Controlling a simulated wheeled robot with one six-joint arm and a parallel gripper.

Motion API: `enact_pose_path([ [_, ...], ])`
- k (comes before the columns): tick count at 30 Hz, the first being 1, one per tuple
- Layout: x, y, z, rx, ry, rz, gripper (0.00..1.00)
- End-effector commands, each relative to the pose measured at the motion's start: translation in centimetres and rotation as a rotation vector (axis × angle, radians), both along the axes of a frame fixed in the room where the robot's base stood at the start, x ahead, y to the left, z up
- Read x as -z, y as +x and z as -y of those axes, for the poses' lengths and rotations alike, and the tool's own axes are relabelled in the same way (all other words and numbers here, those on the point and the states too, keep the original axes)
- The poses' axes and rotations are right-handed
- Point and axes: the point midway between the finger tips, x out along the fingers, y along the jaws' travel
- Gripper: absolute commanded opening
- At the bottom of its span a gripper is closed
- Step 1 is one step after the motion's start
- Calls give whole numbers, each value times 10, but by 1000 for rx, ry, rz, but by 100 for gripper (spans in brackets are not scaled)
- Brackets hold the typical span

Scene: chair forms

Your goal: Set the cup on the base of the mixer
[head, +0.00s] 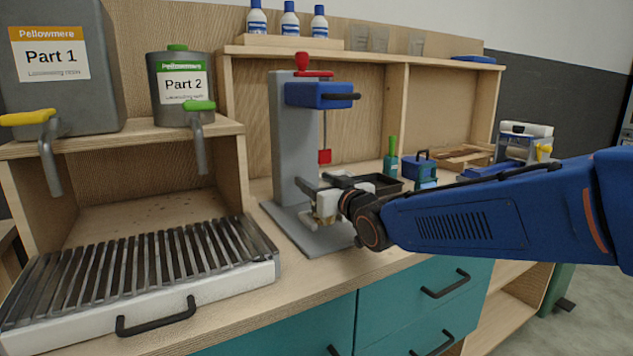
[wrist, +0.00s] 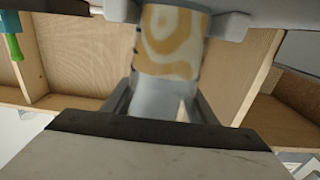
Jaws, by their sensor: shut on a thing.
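The mixer (head: 293,130) has a grey column, a blue head (head: 318,95) and a red paddle (head: 324,157) on a shaft. Its flat grey base (head: 318,243) lies on the bench. My gripper (head: 322,203) is over this base, below the paddle. It is shut on the cup, which in the wrist view (wrist: 172,45) is pale with orange-tan swirls. The gripper's fingers (wrist: 165,100) stand on both sides of it. In the head view the cup is mostly hidden by the gripper. I cannot tell whether its bottom touches the base.
Left of the mixer is a slatted grate (head: 140,270) under the Part 1 (head: 60,90) and Part 2 (head: 180,105) containers with spouts.

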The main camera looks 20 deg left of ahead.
Motion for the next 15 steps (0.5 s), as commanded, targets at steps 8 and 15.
enact_pose_path([
  [8,0,0,0,0,0,0,71],
  [15,-3,-2,2,0,0,0,71],
])
